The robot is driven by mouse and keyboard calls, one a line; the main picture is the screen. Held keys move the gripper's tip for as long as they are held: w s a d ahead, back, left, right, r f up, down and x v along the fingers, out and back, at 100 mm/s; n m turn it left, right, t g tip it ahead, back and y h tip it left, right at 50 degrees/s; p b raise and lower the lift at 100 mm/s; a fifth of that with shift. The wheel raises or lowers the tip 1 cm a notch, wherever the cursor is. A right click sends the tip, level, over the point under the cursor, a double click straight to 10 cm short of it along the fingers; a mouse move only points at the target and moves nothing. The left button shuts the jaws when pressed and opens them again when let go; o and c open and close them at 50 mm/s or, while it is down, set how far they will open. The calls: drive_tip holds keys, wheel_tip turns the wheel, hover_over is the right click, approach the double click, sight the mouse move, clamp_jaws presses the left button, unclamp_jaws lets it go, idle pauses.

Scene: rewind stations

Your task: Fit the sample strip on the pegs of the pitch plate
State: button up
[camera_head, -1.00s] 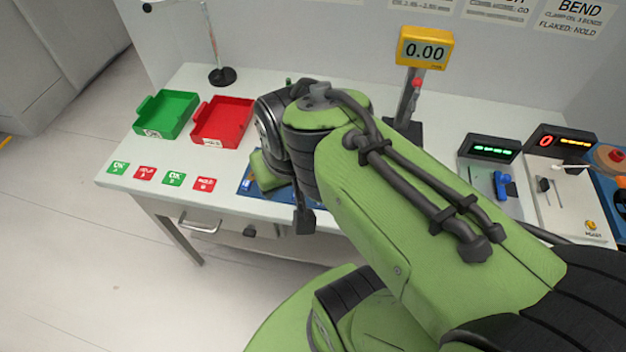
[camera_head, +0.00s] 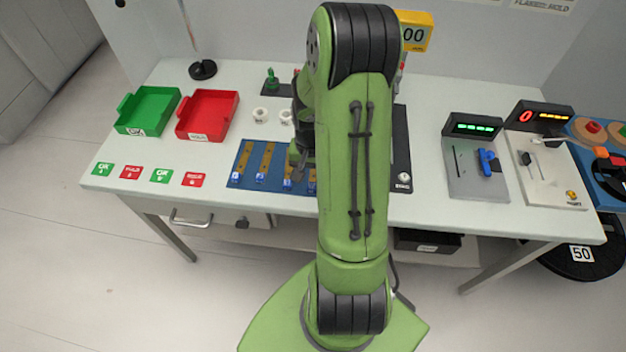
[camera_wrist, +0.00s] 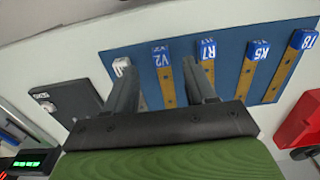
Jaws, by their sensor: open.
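Several brass-coloured strips with blue lettered end tabs lie side by side on a blue board (camera_head: 240,172). The wrist view shows tabs marked V2 (camera_wrist: 160,57), R7 (camera_wrist: 207,48), K5 (camera_wrist: 257,50) and T8 (camera_wrist: 302,40). My gripper (camera_wrist: 162,78) is open and empty above the board; its fingers appear on either side of the V2 strip, one overlapping the R7 strip. A dark plate (camera_head: 401,150) right of the board may be the pitch plate; it also shows in the wrist view (camera_wrist: 78,100). I cannot make out its pegs. My arm hides part of both.
A green tray (camera_head: 148,108) and a red tray (camera_head: 207,116) stand at the left. White round pieces (camera_head: 260,115) sit behind the board. A station with a green display (camera_head: 473,127) stands at the right. The table front left has flat green and red labels.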

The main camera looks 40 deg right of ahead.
sight(311, 188)
wheel_tip(311, 188, down, 6)
drive_tip(key=shift+w+r+b, duration=0.1)
drive_tip(key=shift+r+b, duration=0.15)
drive_tip(key=shift+b, duration=0.25)
drive_tip(key=shift+r, duration=0.1)
drive_tip(key=shift+c, duration=0.4)
clamp_jaws()
